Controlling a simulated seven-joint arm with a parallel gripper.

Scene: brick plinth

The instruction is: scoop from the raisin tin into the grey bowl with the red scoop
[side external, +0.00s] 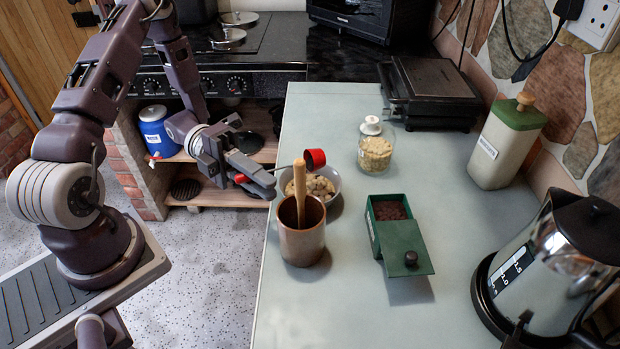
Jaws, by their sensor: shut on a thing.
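My gripper (258,183) is shut on the handle of the red scoop (315,159). The scoop is held over the grey bowl (334,181), with its cup near the bowl's back edge. I cannot tell what is in the cup. The bowl holds a pale, lumpy food and is partly hidden by the brown pot. The green tin (376,229) with dark raisin-like contents (390,210) stands to the right of the bowl. Its green lid (408,254) with a dark knob leans or lies at its front right.
A brown pot (302,243) with a wooden handle stands in front of the bowl. A glass jar (375,154) stands behind, a green and cream canister (507,142) at right, a kettle (545,262) at front right. A black appliance (432,92) sits at the back.

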